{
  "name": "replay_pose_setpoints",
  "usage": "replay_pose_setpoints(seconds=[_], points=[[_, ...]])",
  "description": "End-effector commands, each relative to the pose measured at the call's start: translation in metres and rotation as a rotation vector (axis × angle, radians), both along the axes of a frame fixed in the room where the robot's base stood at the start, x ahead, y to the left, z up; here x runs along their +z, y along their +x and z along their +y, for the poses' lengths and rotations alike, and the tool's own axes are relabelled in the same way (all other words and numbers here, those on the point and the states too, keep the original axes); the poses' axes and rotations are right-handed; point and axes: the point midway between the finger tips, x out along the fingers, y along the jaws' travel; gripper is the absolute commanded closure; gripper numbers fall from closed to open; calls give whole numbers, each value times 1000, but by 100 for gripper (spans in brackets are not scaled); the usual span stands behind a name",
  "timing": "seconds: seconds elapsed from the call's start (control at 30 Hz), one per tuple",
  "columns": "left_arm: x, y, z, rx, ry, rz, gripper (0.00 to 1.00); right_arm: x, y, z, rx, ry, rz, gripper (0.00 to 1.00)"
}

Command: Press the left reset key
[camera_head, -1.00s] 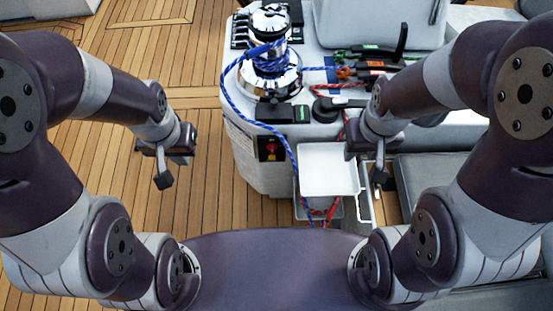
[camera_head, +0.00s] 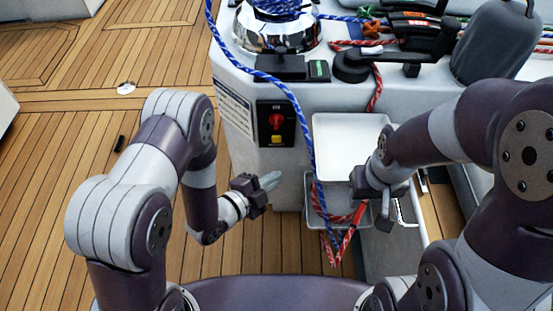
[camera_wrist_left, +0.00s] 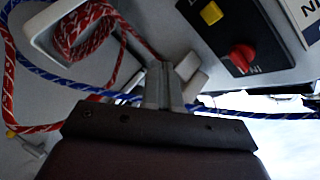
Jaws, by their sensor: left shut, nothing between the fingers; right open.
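A black panel (camera_head: 276,110) on the front face of the white pedestal carries a red knob (camera_head: 275,121) with a yellow key (camera_head: 277,140) below it. The yellow key (camera_wrist_left: 211,13) and red knob (camera_wrist_left: 241,57) also show in the left wrist view, at the upper right. No label naming a reset key is readable. My left gripper (camera_head: 270,180) is shut and empty, below the panel and apart from the yellow key. Its closed fingers also show in the left wrist view (camera_wrist_left: 163,85). My right gripper (camera_head: 388,212) is open, at the right beside the white trays.
A white tray (camera_head: 345,148) stands out from the pedestal, with a lower bin (camera_head: 316,212) holding red and blue ropes. A blue rope (camera_head: 297,105) hangs close to the panel's right side. A chrome winch (camera_head: 276,32) sits on top. Wooden deck (camera_head: 60,190) is open at left.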

Motion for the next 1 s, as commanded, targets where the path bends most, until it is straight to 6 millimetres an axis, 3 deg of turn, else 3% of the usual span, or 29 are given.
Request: replay_pose_setpoints(seconds=[0.03,0.47,1.0], points=[[-8,-2,-2,-8,-7,-20,100,-8,0,0,0,0,-1,57],[-3,0,-3,-14,-15,-38,100,-5,0,0,0,0,-1,57],[-4,70,-2,-12,-15,-39,100,-15,0,0,0,0,-1,57]])
